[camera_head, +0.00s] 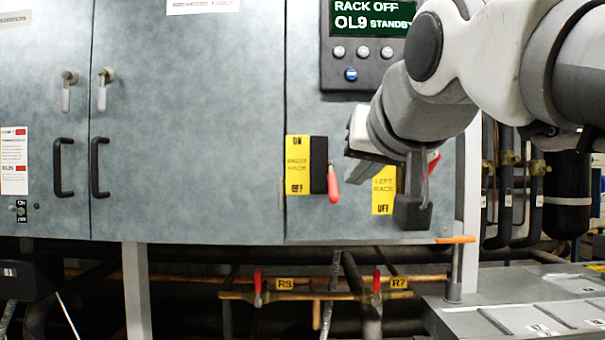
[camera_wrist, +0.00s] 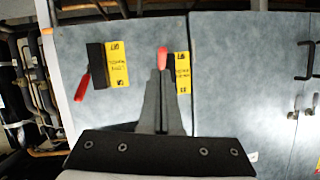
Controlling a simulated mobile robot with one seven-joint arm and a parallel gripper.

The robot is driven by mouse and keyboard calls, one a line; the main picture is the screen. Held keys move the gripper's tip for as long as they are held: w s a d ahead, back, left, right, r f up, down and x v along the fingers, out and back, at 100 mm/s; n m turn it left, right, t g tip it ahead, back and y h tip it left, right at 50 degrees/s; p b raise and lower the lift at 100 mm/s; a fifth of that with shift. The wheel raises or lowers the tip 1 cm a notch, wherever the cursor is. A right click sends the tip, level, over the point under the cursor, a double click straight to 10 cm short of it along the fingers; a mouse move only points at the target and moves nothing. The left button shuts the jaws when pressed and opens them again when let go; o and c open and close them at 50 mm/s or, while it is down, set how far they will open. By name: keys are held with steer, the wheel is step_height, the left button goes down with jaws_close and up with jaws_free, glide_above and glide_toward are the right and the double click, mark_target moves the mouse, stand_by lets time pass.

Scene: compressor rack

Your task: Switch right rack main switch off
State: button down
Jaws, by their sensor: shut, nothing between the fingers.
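The right rack main switch (camera_head: 318,165) is a black block beside a yellow ON/OFF label. Its red handle (camera_head: 333,188) points down, at the OFF end. The wrist view shows the panel upside down. There, my gripper (camera_wrist: 161,76) is shut and empty, with its fingertips beside or in front of this switch; contact cannot be judged. The red handle tip (camera_wrist: 162,52) shows just beyond the fingers, next to its yellow label (camera_wrist: 183,73).
The left rack label (camera_head: 383,190) is beside the right rack switch, its switch mostly behind my arm. Its red handle (camera_wrist: 82,88) points to the ON side. The display (camera_head: 370,20) reads "RACK OFF" and "OL9 STANDBY". Pipes with red valves (camera_head: 258,281) run below.

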steer(key=shift+s+d+r, duration=0.1)
steer(key=shift+s, duration=0.45)
steer(key=s+d+f+g, duration=0.25)
steer(key=s+f, duration=0.25)
steer(key=f, duration=0.7)
steer(key=s+d+f+n+g+h+p, duration=0.1)
steer(key=s+f+g, duration=0.3)
steer(key=f, duration=0.8)
steer(key=s+d+f+g, duration=0.2)
steer(key=s+f, duration=0.3)
steer(key=f, duration=0.6)
step_height(320, 180, up, 21)
steer(key=p, duration=2.1)
steer(key=shift+a, duration=0.2)
